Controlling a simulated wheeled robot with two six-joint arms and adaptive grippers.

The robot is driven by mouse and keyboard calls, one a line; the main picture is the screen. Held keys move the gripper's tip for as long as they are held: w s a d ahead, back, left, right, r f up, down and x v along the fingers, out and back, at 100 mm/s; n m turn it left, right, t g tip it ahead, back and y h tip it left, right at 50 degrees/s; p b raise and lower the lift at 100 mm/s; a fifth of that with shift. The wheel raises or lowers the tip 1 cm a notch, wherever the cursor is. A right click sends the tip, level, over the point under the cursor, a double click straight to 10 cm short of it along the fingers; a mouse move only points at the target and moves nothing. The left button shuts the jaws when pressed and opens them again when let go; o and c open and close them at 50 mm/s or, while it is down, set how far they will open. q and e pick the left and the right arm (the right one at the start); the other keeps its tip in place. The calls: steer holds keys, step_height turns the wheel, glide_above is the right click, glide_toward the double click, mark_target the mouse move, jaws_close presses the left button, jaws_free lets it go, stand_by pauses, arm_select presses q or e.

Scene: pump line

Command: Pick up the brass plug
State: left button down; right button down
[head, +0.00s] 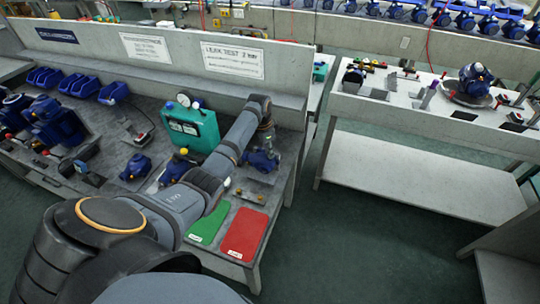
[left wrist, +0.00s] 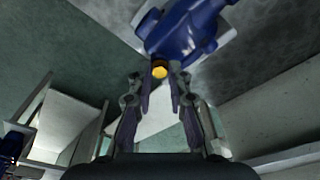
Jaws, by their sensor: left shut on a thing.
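The brass plug (left wrist: 159,70) shows as a yellow hexagonal head between the fingertips of my left gripper (left wrist: 160,88) in the left wrist view. The gripper is shut on it. The plug is right against a blue pump body (left wrist: 185,30); I cannot tell whether it is seated in it or apart. In the head view my left gripper (head: 266,143) points down just above the blue pump (head: 262,161) near the bench's right end, and the plug is hidden there. My right gripper is not in view.
A teal leak tester (head: 190,128) stands left of my arm. Green (head: 209,224) and red (head: 245,234) mats lie at the bench's front corner, with small brass pieces (head: 261,198) behind them. More blue pumps stand to the left. Open floor separates this bench from another table (head: 420,114).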

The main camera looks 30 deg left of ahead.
arm_select(q)
steer(key=shift+r, duration=0.1)
steer(key=shift+r, duration=0.25)
steer(key=r, duration=0.1)
steer(key=r+b, duration=0.1)
steer(key=r, duration=0.1)
steer(key=shift+s+a, duration=0.2)
steer(key=s+a+r+b, duration=0.2)
steer(key=s+a+r, duration=0.1)
steer(key=s+r, duration=0.6)
steer(key=shift+s+a+r+b, duration=0.25)
steer(key=shift+s+b, duration=0.1)
steer(key=shift+s, duration=1.65)
steer(key=c, duration=2)
jaws_free()
jaws_close()
